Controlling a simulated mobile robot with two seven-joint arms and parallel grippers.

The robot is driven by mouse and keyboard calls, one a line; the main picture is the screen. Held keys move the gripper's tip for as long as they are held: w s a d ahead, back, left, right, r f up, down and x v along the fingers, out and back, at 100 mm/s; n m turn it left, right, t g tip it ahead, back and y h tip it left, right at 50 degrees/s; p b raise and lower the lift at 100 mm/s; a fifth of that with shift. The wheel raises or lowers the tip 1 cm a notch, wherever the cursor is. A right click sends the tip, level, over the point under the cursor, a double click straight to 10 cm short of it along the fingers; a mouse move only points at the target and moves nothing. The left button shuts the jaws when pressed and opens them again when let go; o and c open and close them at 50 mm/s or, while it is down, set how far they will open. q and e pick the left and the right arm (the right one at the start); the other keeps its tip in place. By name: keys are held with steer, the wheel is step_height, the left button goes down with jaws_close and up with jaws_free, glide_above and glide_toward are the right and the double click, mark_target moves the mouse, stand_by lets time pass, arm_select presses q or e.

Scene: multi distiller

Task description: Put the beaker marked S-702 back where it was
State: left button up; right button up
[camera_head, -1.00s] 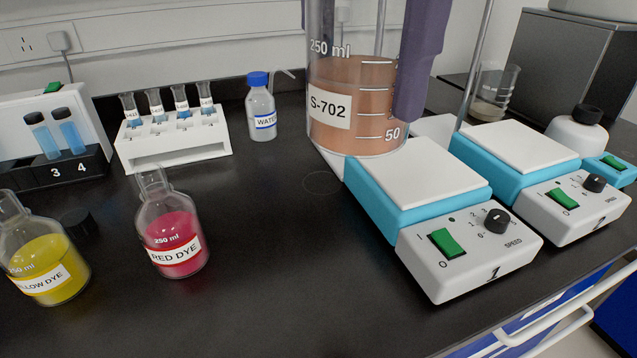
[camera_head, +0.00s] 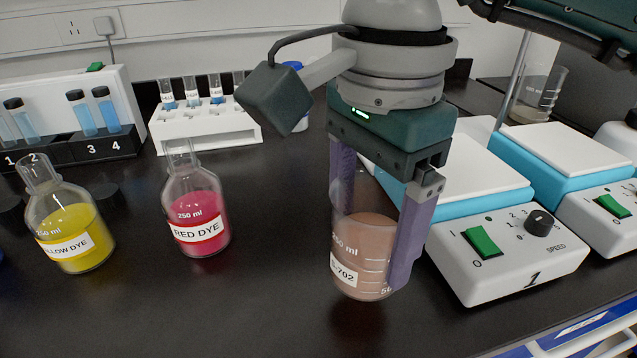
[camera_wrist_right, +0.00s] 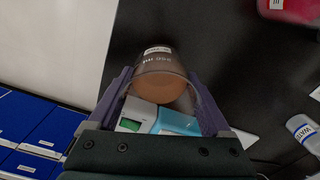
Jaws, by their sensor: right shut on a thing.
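The beaker marked S-702 (camera_head: 362,255) holds a brown-orange liquid. It is upright in the head view, left of the front hot plate unit marked 1. My right gripper (camera_head: 377,235) is shut on it from above, with one purple finger on each side. A dark shadow lies on the bench under it; I cannot tell for sure whether its base touches. In the right wrist view the beaker (camera_wrist_right: 160,80) sits between the two fingers. My left gripper is not in view.
The red dye bottle (camera_head: 196,212) and yellow dye bottle (camera_head: 72,228) stand to the left. Stirrer 1 (camera_head: 505,245) is close on the right, with a second stirrer (camera_head: 575,150) beyond. A white vial rack (camera_head: 205,130) stands behind. The front bench is clear.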

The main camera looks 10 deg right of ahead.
mark_target(365, 262)
step_height(365, 262, down, 4)
steer(key=shift+r, duration=0.1)
steer(key=o, duration=1.5)
steer(key=shift+c, duration=0.2)
